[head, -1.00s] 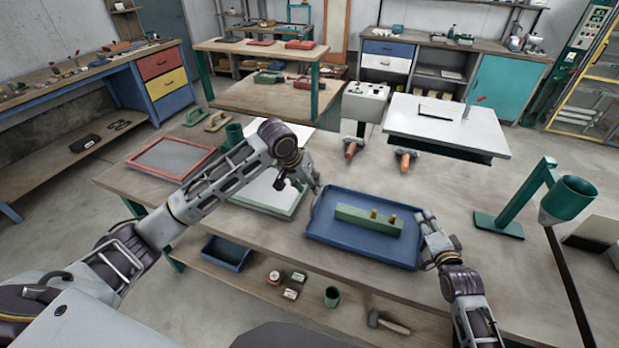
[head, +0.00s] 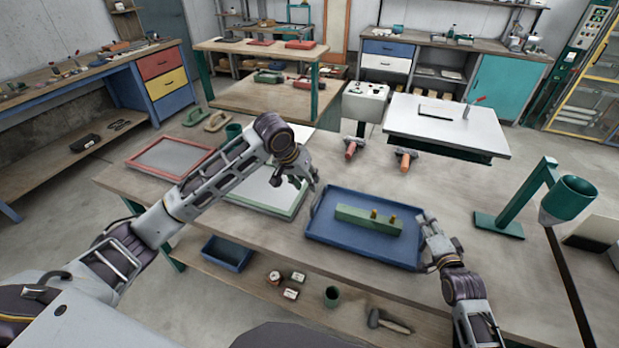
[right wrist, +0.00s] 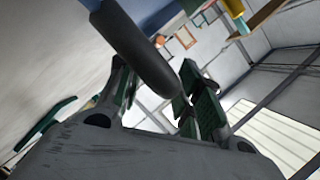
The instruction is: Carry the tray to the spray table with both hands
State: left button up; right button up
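A blue tray (head: 330,238) with raised rims lies flat on the wooden workbench. It carries a long green block (head: 355,217) with two small yellow pieces on top. My left gripper (head: 303,180) hangs above the bench just beyond the tray's far left corner, apart from the tray as far as I see; its finger gap is unclear. My right gripper (head: 437,238) is at the tray's right rim with its fingers spread; contact with the rim is unclear. The right wrist view shows its fingers (right wrist: 158,105) apart, with a dark rounded bar (right wrist: 135,50) in front.
A white-topped table (head: 450,125) stands behind the workbench (head: 375,300). A green cup stand (head: 500,222) is to the right. Two orange-handled tools (head: 405,160) lie behind the tray. A green-framed screen (head: 265,192) and red-framed screen (head: 168,156) lie left.

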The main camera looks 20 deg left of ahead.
jog(key=v, duration=1.1)
dwell(0.5)
jog(key=shift+d, duration=0.1)
dwell(0.5)
